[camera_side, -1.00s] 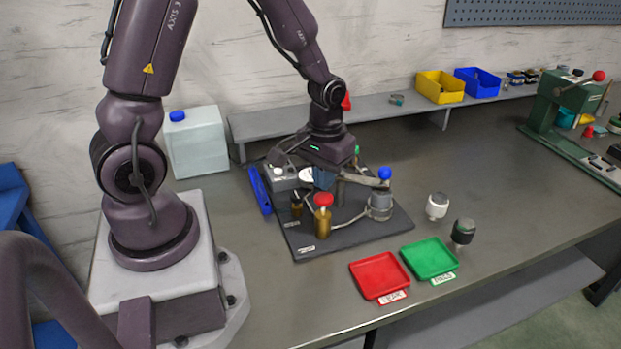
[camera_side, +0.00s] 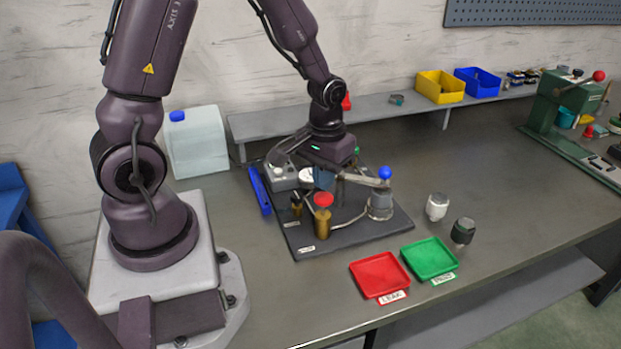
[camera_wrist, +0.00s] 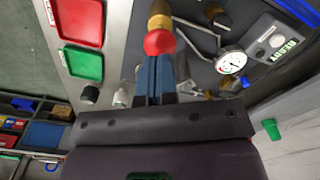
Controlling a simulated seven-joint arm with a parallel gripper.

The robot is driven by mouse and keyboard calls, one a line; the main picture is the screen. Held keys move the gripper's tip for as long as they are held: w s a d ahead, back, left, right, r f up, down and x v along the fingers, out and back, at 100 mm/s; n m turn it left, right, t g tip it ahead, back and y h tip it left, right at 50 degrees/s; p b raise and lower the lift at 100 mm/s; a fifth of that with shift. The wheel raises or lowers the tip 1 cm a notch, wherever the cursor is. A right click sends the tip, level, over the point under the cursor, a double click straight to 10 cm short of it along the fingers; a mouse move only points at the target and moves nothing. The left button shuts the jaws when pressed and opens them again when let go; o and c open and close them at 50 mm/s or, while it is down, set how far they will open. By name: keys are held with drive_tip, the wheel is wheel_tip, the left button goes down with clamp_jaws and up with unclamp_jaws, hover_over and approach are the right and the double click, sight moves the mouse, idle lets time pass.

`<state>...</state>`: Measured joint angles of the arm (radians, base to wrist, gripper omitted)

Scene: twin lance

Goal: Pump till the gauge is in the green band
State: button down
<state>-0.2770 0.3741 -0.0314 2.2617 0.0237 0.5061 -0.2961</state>
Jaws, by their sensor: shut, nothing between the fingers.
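The pump rig stands on a dark base plate (camera_side: 305,243). Its lever ends in a blue ball knob (camera_side: 385,172) above a grey cylinder (camera_side: 380,206) at the right of the plate. A brass valve with a red cap (camera_side: 323,200) is at the front; the red cap also shows in the wrist view (camera_wrist: 159,42). The round white gauge (camera_wrist: 231,62) is partly hidden in the side view; its needle and band are too small to read. My gripper (camera_side: 323,182) is shut and empty over the plate, behind the red cap; its blue fingers (camera_wrist: 155,80) show in the wrist view.
A red tray (camera_side: 380,276) and a green tray (camera_side: 430,258) lie in front of the plate. Two small capped parts, one white (camera_side: 437,207) and one dark (camera_side: 463,232), stand to the right. A white jug (camera_side: 196,145) is behind left.

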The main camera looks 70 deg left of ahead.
sight(324, 196)
drive_tip(key=shift+f, duration=0.15)
idle(0.5)
drive_tip(key=shift+f, duration=2.2)
drive_tip(key=shift+r, duration=2.3)
wheel_tip(324, 196, up, 6)
drive_tip(key=shift+f, duration=2.95)
drive_tip(key=shift+f, duration=0.15)
drive_tip(key=shift+f, duration=2.2)
drive_tip(key=shift+r, duration=2.3)
